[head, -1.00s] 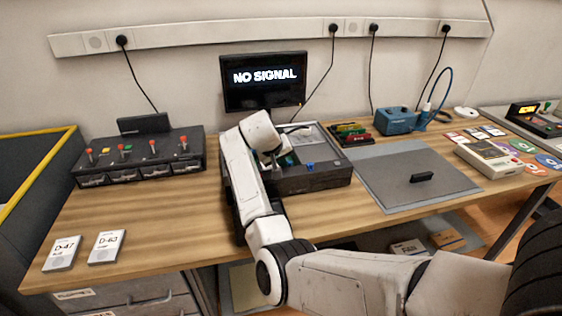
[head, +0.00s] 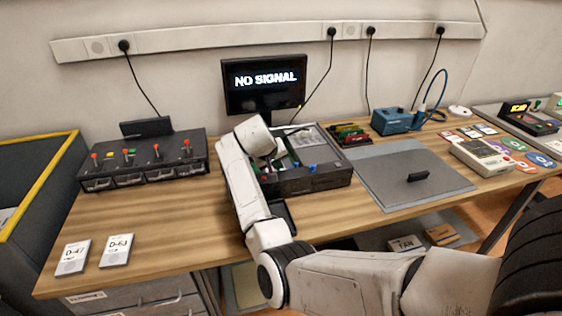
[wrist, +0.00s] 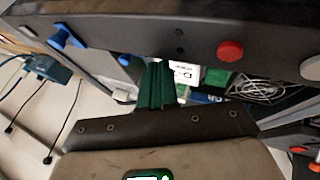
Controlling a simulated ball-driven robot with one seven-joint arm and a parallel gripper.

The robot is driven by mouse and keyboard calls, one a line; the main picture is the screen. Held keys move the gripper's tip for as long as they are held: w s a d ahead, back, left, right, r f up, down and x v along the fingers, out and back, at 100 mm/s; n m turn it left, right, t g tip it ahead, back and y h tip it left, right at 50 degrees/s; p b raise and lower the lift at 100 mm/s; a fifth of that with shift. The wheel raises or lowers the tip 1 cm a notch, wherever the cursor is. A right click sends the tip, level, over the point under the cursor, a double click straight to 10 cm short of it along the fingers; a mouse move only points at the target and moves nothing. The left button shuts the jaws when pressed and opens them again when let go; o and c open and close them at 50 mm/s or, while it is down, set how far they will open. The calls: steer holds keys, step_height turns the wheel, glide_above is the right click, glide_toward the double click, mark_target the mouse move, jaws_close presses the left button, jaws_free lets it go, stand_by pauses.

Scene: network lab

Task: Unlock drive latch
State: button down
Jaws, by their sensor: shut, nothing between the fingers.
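An open black computer case (head: 318,182) stands on the bench below the monitor. A blue tab (head: 311,168) shows at its front wall. In the wrist view, the case wall (wrist: 130,27) crosses the top, with a red button (wrist: 230,51) and two blue levers, one at its left (wrist: 65,37) and one lower (wrist: 123,59). I cannot tell which blue part is the drive latch or its position. My gripper (wrist: 158,84) is shut and empty, with its green-looking fingers close to the wall. In the head view my arm mostly hides it over the case's left side.
A black switch panel (head: 145,160) stands at the left, with two labelled cards (head: 117,250) in front. A grey mat (head: 415,170) with a black handle lies right of the case. A blue device (head: 393,121) stands behind it.

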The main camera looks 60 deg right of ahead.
steer(key=v, duration=0.9)
steer(key=shift+r, duration=0.25)
